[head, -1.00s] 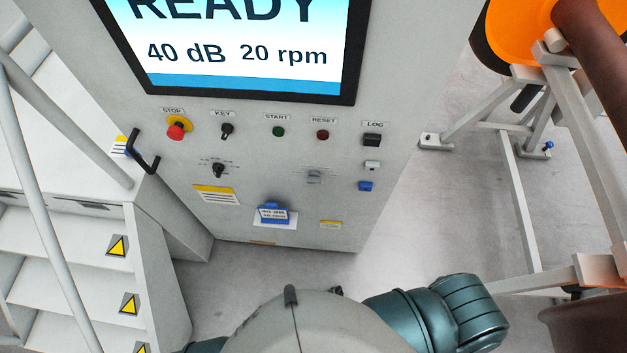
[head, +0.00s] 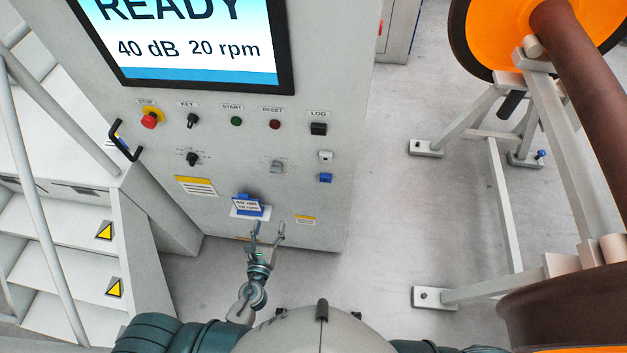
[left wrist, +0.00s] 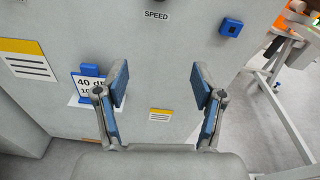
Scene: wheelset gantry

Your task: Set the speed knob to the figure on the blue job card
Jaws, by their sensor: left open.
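The grey speed knob (head: 277,167) sits on the cabinet front, right of a black knob (head: 192,158). In the left wrist view, its SPEED label (left wrist: 156,15) shows near the top edge; the knob is almost wholly cut off. The blue job card (head: 247,204) is low on the cabinet. In the left wrist view, the card (left wrist: 90,84) reads 40 d and a second line starting with 1, the rest hidden by a finger. My left gripper (head: 268,228) is open and empty, below and right of the card; its fingers (left wrist: 160,86) point at the panel. My right gripper is not visible.
The screen (head: 190,45) reads READY, 40 dB, 20 rpm. Stairs (head: 70,240) stand left, a wheelset frame (head: 500,190) right.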

